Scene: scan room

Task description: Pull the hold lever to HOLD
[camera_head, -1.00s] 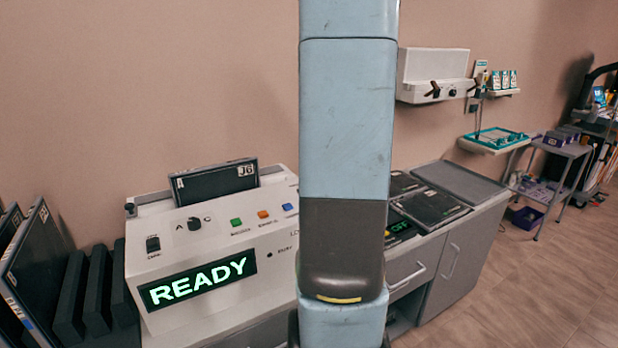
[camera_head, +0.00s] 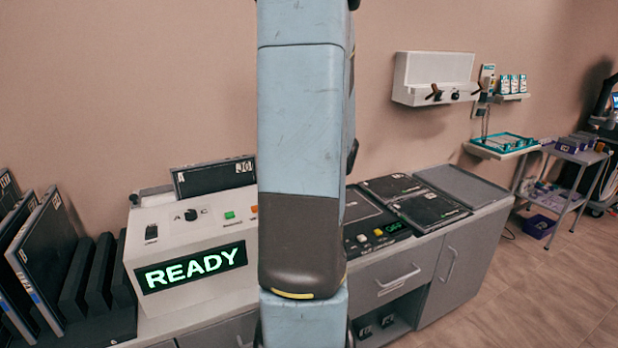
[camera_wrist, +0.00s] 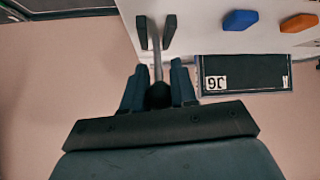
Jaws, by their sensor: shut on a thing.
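In the wrist view, the hold lever (camera_wrist: 156,45) is a thin grey metal rod with a dark knob. It rises between two short black guards on the white console. My gripper (camera_wrist: 158,76) has its two dark blue fingers on either side of the rod and knob, shut on the lever. In the head view the white console (camera_head: 190,222) has a screen (camera_head: 192,267) reading READY in green. My arm stands in front of the console's right part there, hiding the lever and my gripper.
A dark cassette marked J6 (camera_head: 212,178) stands at the console's back; in the wrist view its case (camera_wrist: 245,72) lies close right of my gripper. Blue (camera_wrist: 240,20) and orange (camera_wrist: 299,23) buttons are near. Dark panels (camera_head: 45,250) lean at left. Open floor (camera_head: 540,290) lies right.

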